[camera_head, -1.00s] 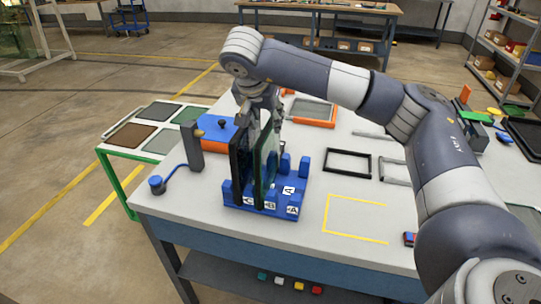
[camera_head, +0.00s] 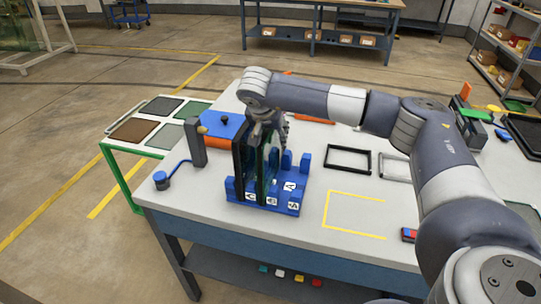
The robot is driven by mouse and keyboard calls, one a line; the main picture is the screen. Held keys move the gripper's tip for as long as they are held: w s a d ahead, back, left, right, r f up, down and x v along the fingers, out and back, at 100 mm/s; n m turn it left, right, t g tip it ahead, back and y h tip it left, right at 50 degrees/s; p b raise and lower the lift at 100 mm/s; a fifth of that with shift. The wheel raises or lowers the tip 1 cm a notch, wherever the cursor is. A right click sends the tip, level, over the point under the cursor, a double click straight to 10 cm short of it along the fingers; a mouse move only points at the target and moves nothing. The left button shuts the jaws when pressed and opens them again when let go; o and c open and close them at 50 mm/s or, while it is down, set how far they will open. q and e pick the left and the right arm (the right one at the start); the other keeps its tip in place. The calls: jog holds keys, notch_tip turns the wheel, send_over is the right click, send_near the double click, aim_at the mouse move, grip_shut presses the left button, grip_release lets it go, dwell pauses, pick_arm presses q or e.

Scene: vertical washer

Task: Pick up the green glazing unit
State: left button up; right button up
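A blue slotted rack (camera_head: 289,208) with letter labels stands near the front left of the white table. Two upright glazing units stand in it. One is black-framed (camera_head: 241,165) on the left. The other is dark-edged with a green tint (camera_head: 266,178) on the right. My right gripper (camera_head: 268,137) points down at the upper part of the green-tinted unit, and its fingers overlap the unit's top in the picture. The fingers are small and partly hidden by the wrist and panes, so contact and opening cannot be told. My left gripper is out of view.
An orange and blue device (camera_head: 222,128) and a grey post (camera_head: 195,143) stand left of the rack. A cart with several flat panes (camera_head: 158,137) is further left. A black frame (camera_head: 348,160) and yellow marked area (camera_head: 328,208) lie to the right.

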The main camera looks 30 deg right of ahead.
grip_shut()
jog(key=shift+w+r, duration=0.1)
jog(key=shift+r, duration=0.05)
